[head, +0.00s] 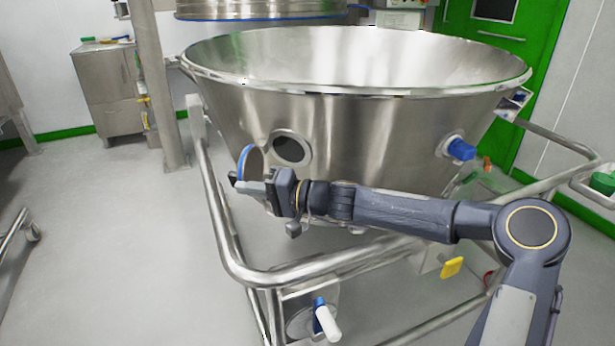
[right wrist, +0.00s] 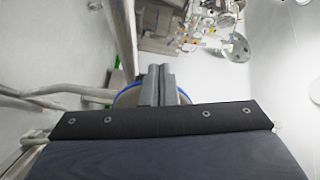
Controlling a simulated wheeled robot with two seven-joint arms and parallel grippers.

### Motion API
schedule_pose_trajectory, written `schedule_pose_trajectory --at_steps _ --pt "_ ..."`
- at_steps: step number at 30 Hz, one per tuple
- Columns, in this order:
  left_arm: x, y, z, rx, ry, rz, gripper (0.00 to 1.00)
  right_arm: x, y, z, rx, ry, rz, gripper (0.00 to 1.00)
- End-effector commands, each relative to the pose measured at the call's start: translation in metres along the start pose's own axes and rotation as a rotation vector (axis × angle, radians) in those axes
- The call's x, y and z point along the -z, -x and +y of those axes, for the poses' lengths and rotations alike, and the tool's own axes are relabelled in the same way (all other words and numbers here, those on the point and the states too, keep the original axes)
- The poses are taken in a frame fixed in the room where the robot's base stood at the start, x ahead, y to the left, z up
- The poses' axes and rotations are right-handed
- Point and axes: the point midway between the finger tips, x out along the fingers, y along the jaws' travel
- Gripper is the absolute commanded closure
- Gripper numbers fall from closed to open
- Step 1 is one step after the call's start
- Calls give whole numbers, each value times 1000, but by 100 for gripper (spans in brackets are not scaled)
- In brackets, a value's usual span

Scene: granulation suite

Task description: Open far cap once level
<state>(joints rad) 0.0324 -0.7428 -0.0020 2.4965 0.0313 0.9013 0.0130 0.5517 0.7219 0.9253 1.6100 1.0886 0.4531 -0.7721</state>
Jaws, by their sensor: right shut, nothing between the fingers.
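The large steel bowl (head: 370,120) stands in a tubular frame in the head view. A round port (head: 291,149) with a dark middle is on its front left wall. A round steel cap with a blue rim (head: 245,158) stands out edge-on to the left of this port, swung away from it. My right gripper (head: 243,185) is shut and empty, just below and in front of this cap; contact cannot be told. In the right wrist view its fingers (right wrist: 158,82) are together, with the blue-rimmed cap (right wrist: 127,98) partly hidden behind them. My left gripper is out of view.
A blue-capped fitting (head: 460,149) sticks out of the bowl's right side. The frame's rail (head: 300,270) runs below my right arm, with a blue-and-white handle (head: 326,320) under it. Open floor (head: 120,250) lies to the left.

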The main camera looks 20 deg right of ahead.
Motion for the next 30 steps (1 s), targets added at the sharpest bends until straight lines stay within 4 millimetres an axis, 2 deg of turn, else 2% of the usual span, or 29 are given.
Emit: schedule_pose_trajectory --at_steps 1,9,30 --pt "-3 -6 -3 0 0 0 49 -2 -5 3 1 3 0 100" --pt "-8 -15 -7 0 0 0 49 -3 -18 1 0 2 0 100" --pt "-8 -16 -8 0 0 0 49 -2 -22 0 -1 1 1 100"
